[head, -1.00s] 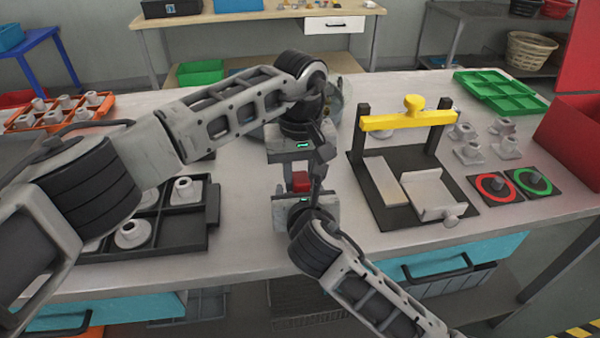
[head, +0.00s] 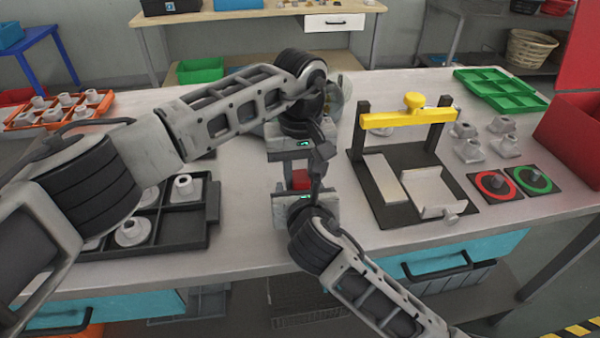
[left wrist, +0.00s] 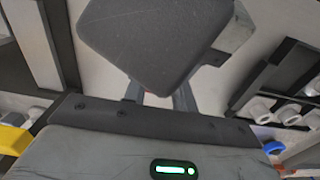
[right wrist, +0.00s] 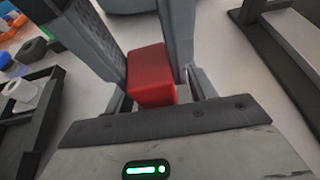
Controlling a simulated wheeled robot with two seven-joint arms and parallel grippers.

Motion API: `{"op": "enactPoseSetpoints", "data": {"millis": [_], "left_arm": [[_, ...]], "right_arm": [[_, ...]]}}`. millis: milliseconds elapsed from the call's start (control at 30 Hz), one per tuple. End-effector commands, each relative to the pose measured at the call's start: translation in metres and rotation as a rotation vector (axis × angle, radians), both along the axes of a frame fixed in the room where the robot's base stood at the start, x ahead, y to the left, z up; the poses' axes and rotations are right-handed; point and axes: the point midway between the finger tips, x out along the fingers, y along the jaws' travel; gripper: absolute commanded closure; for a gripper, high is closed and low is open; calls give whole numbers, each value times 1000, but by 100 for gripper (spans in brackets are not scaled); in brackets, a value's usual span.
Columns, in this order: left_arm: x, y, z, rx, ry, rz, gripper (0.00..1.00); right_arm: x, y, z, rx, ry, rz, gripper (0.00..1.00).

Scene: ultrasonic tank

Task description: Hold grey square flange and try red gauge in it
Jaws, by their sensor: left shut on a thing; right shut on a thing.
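The red gauge (right wrist: 150,76) is a red block between the fingers of my right gripper (right wrist: 160,70), which is shut on it. It also shows in the head view (head: 300,179), between my two grippers. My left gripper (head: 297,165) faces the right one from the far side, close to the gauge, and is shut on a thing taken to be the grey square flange. In the left wrist view a big dark grey body blocks most of the space beyond the left fingers (left wrist: 158,98). Whether gauge and flange touch cannot be told.
A black fixture with a yellow crossbar (head: 408,119) stands right of my grippers. Several loose grey flanges (head: 503,146), a red ring (head: 494,186) and a green ring (head: 532,181) lie beyond it. A black tray (head: 212,212) with grey parts is at left.

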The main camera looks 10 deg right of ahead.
Motion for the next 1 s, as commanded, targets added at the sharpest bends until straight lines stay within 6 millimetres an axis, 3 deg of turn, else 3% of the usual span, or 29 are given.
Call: {"op": "enactPoseSetpoints", "data": {"millis": [167,1000], "left_arm": [[0,1,1,2,2,1,96],[0,0,45,0,0,0,96]], "right_arm": [[0,1,0,0,-1,1,70],[0,0,0,0,0,1,70]]}}
